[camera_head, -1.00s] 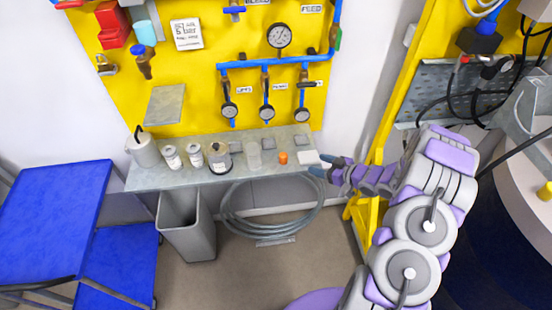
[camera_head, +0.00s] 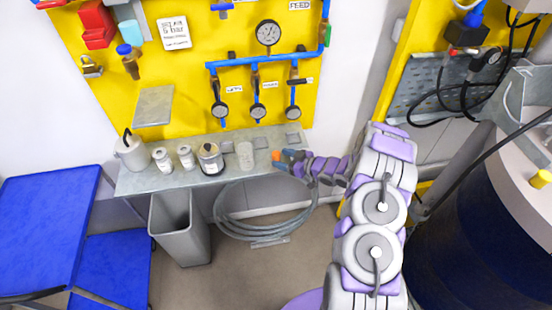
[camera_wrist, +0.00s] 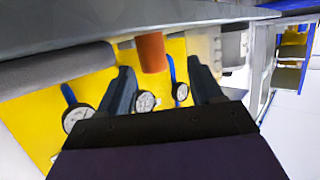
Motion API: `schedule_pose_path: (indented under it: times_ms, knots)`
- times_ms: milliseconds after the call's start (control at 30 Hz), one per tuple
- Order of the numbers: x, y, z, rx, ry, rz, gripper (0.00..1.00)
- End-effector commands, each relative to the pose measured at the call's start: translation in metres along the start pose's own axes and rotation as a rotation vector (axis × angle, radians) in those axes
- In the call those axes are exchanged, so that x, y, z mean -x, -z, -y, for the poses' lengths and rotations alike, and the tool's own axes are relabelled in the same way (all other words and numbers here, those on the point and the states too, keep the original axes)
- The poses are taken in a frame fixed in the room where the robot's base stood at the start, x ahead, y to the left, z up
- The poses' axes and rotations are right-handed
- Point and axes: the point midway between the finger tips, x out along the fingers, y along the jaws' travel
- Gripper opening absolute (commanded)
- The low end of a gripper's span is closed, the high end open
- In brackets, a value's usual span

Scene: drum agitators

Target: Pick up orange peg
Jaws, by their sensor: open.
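The orange peg (camera_wrist: 152,52) stands upright on the grey shelf (camera_head: 203,172), though the wrist view shows it upside down. In the head view only a small bit of the peg (camera_head: 276,155) shows at the fingertips. My gripper (camera_head: 286,160) is at the shelf's right part, coming in from the right. In the wrist view my gripper (camera_wrist: 160,68) is open, with one finger on each side of the peg's line. The peg's near end shows at the gap between the tips; I cannot tell whether a finger touches it.
A clear cup (camera_head: 245,155), a dark-banded jar (camera_head: 210,158) and small white bottles (camera_head: 162,160) stand left of the peg. A yellow panel with gauges (camera_head: 268,33) rises behind the shelf. A grey bin (camera_head: 180,228) and a coiled hose (camera_head: 265,235) are below.

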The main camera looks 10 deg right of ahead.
Motion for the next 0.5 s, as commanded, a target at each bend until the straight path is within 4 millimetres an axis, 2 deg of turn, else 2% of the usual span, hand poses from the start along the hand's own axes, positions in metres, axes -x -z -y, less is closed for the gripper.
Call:
schedule_pose_path:
  times_ms: [267,500]
  knots:
    - [-0.015,0.000,-0.002,0.001,-0.001,-0.001,0.65]
    - [-0.046,0.001,-0.008,0.003,0.001,0.001,0.65]
